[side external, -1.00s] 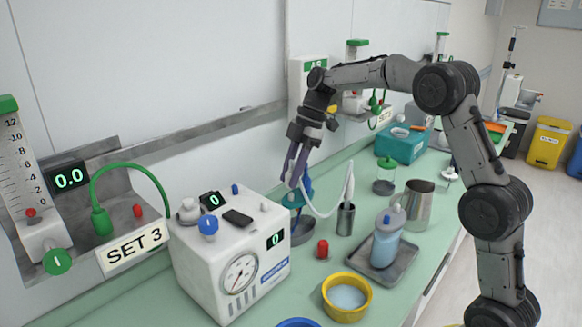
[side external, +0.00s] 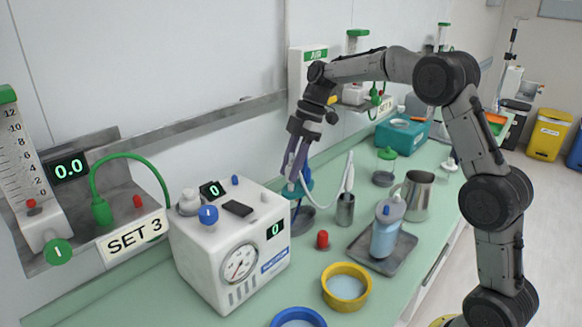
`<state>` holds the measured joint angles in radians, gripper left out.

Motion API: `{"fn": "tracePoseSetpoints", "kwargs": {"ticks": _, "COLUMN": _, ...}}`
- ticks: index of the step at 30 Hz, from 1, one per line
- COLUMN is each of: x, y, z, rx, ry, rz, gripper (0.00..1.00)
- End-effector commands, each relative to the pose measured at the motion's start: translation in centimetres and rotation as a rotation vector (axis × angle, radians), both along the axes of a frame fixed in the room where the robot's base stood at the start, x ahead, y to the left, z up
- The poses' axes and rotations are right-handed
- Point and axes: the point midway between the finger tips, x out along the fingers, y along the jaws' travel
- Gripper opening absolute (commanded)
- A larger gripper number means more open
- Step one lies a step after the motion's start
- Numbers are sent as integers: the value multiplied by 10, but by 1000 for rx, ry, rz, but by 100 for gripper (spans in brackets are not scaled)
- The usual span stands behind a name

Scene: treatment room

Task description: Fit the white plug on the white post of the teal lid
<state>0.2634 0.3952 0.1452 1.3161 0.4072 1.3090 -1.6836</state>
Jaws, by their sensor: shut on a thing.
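My gripper (side external: 295,178) points down beside the wall, with its two long fingers close together. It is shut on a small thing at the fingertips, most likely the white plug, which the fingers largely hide. A white tube (side external: 327,188) curves from near the fingertips to the right. The teal lid (side external: 303,190) is just below and behind the fingertips, on a jar with a grey base (side external: 303,221). The white post cannot be made out. Whether the plug touches the post cannot be told from this view.
A white pump box (side external: 225,245) stands close left of the jar. To the right are a metal cup (side external: 345,211) with a white handle, a red cap (side external: 322,240), and a tray (side external: 385,262) with a blue bottle. A steel pitcher (side external: 416,198) is further right.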

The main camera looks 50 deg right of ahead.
Motion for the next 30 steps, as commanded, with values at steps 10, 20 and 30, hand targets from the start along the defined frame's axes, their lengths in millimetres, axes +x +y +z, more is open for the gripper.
{"fn": "tracePoseSetpoints", "kwargs": {"ticks": 10, "x": 0, "y": 0, "z": 0, "rx": 0, "ry": 0, "rz": 0, "gripper": 0}}
{"fn": "tracePoseSetpoints", "kwargs": {"ticks": 20, "x": 0, "y": 0, "z": -4, "rx": 0, "ry": 1, "rz": 0, "gripper": 0}}
{"fn": "tracePoseSetpoints", "kwargs": {"ticks": 30, "x": 0, "y": 0, "z": -11, "rx": 0, "ry": 0, "rz": 0, "gripper": 0}}
